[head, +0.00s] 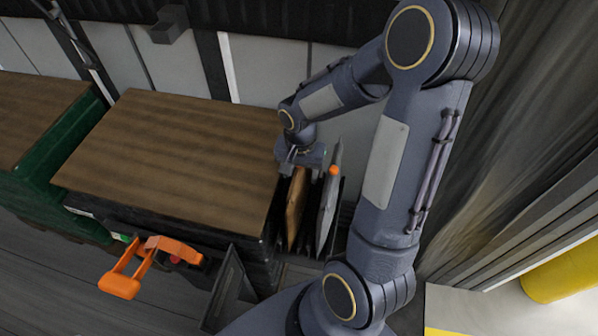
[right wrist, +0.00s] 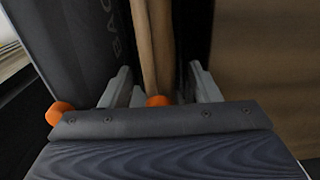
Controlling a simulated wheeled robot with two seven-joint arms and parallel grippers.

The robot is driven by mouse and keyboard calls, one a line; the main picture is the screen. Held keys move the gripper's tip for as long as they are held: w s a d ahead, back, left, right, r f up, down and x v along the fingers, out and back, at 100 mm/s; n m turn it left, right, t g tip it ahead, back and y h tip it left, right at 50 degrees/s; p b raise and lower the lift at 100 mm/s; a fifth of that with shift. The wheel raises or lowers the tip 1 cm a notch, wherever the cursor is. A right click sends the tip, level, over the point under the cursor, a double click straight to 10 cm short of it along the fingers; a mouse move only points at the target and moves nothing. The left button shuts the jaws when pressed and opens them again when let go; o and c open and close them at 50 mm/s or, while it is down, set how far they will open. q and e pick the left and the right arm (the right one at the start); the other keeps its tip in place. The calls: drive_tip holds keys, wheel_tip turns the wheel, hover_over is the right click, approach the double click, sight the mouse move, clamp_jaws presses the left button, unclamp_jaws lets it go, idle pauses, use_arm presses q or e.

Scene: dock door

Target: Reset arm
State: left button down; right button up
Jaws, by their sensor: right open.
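My right arm reaches across the head view and bends down to my right gripper (head: 299,163), which is above a dark slotted holder at the right end of a wood-topped bench. In the right wrist view the two grey fingers (right wrist: 163,84) stand apart, with the edge of a brown board (right wrist: 153,45) showing between them. I cannot tell whether the fingers touch it. The brown board also shows upright in the holder in the head view (head: 296,207). My left gripper is not in view.
The wood-topped bench (head: 175,150) fills the middle left. A grey panel (head: 328,205) with an orange knob (head: 334,170) stands beside the brown board. An orange handled thing (head: 150,258) sits at the bench front. A yellow post (head: 560,275) is at right.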

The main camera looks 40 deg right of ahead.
wheel_tip(320, 180, up, 8)
drive_tip(key=shift+f+p, duration=0.2)
drive_tip(key=shift+p, duration=0.5)
drive_tip(key=s+a+r+n+t+y+p, duration=0.2)
drive_tip(key=s+a+r+n+p, duration=0.2)
drive_tip(key=r, duration=0.5)
drive_tip(key=s+a+r+n+t+y+p, duration=0.1)
drive_tip(key=s+a+r+n+t+p, duration=0.2)
drive_tip(key=s+r, duration=0.6)
drive_tip(key=a+n+p, duration=0.1)
drive_tip(key=a+p, duration=0.1)
drive_tip(key=a, duration=0.1)
drive_tip(key=shift+a+r+t+y+p, duration=0.2)
drive_tip(key=shift+r+t+y+p, duration=0.1)
drive_tip(key=shift+r+y, duration=0.1)
drive_tip(key=shift+s, duration=0.1)
